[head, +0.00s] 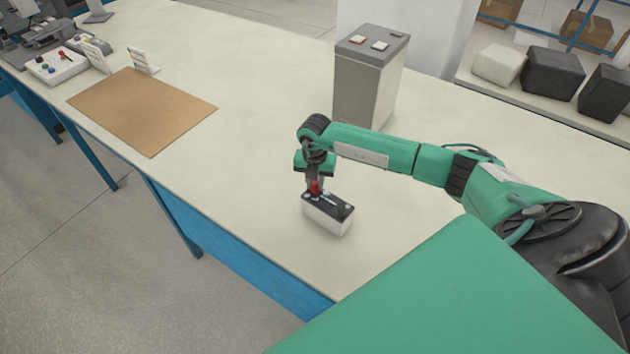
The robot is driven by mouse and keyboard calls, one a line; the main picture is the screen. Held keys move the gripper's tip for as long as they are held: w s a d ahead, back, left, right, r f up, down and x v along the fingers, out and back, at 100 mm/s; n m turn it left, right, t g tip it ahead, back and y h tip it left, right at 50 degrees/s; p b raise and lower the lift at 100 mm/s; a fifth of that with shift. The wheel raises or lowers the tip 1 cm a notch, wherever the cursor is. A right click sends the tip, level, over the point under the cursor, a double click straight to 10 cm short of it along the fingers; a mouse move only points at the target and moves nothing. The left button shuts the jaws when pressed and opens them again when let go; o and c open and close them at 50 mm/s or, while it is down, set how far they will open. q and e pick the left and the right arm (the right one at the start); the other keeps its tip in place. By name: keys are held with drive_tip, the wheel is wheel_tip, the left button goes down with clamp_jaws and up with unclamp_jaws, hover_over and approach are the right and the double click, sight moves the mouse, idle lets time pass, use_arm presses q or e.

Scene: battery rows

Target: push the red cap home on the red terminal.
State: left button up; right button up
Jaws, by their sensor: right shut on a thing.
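A small battery (328,217) with a white-grey body and a black top stands upright on the bench. My right gripper (315,184) points down over the left part of the battery's top. It is shut on the red cap (315,188), which is at or just above the battery top. The red terminal is hidden under the cap and gripper, so I cannot tell how far down the cap sits. A small pale spot, perhaps the other terminal, shows on the right part of the top. My left gripper is not in view.
A grey box with red and white buttons (364,90) stands behind my right arm. A brown mat (143,110) lies at the left, with small white cards (143,62) and a tray of coloured parts (57,66) beyond it. The bench (235,150) between mat and battery is clear.

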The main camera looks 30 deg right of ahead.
drive_tip(key=o, duration=1.5)
drive_tip(key=shift+r, duration=0.1)
drive_tip(key=shift+r+p, duration=2.2)
drive_tip(key=shift+r, duration=1.15)
